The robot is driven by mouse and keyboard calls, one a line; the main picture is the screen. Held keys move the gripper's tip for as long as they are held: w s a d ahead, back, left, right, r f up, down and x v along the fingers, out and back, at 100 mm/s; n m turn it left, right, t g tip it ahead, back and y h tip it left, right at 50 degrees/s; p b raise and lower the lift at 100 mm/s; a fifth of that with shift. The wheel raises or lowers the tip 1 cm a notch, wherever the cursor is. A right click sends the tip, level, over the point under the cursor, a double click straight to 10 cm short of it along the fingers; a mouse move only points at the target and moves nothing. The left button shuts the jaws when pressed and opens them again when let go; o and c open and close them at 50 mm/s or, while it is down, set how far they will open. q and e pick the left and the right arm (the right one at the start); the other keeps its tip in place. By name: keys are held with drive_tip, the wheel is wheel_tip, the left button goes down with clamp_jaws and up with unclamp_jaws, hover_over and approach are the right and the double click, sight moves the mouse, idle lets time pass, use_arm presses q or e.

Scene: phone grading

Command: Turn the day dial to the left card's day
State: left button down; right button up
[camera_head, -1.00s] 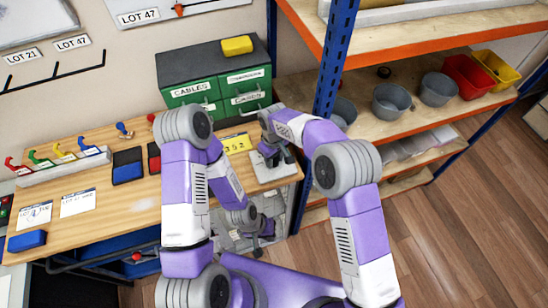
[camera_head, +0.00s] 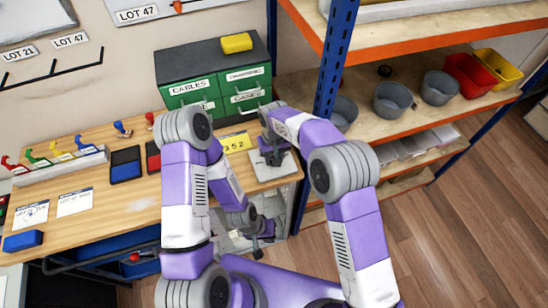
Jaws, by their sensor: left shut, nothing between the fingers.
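Two white printed cards lie at the left of the wooden bench: the left card (camera_head: 32,215) and a second card (camera_head: 75,202). Their print is too small to read. No day dial can be made out. A pale plate (camera_head: 284,169) lies at the bench's right end, partly covered by my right gripper (camera_head: 275,160). That gripper points down over the plate, and its finger opening is unclear. My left gripper (camera_head: 264,232) is shut and empty, low in front of the bench's right end.
A yellow numbered card (camera_head: 236,143) lies behind my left arm. A blue-black box (camera_head: 126,164), a blue block (camera_head: 23,240) and a rack of coloured hooks (camera_head: 60,165) are on the bench. A green drawer cabinet (camera_head: 213,75) stands behind. Shelving (camera_head: 425,60) with bins is at right.

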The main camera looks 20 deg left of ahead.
drive_tip(key=shift+m, duration=1.3)
drive_tip(key=o, duration=1)
drive_tip(key=shift+o, duration=0.2)
wheel_tip(320, 180, up, 8)
drive_tip(key=shift+f, duration=0.15)
drive_tip(key=shift+f, duration=0.1)
